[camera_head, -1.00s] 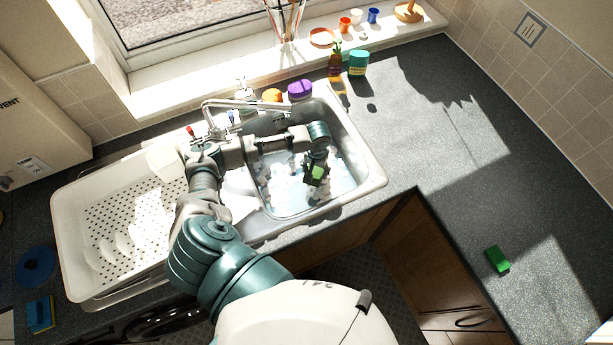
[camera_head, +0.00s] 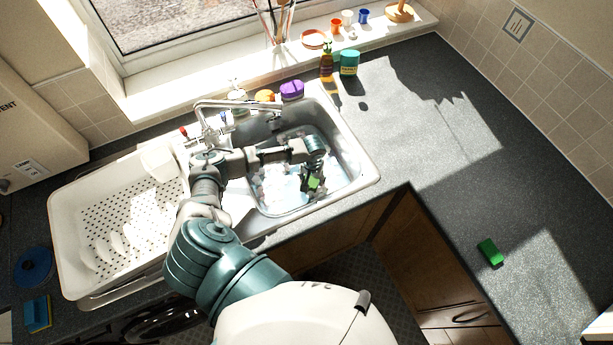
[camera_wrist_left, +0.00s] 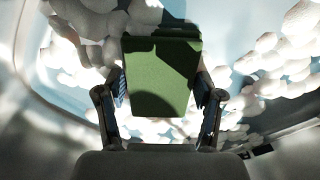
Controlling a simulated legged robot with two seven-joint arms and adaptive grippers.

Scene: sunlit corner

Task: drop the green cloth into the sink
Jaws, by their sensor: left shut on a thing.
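The green cloth (camera_wrist_left: 160,72) shows as a folded green block between the two fingers of my left gripper (camera_wrist_left: 161,90) in the wrist view. My left gripper (camera_head: 312,184) is shut on it and points down over the sink basin. In the head view only a small green patch of the cloth (camera_head: 314,182) shows beside the fingers. The sink (camera_head: 362,178) is a metal basin holding water and white foam. The gap between cloth and foam is hard to judge. My right gripper is in neither view.
A tap (camera_head: 235,104) stands at the back of the sink. A white perforated drainer (camera_head: 65,215) is at the left. A green sponge-like block (camera_head: 490,252) lies on the right counter. A bottle (camera_head: 326,62) and teal tub (camera_head: 349,63) stand behind. The right counter is mostly clear.

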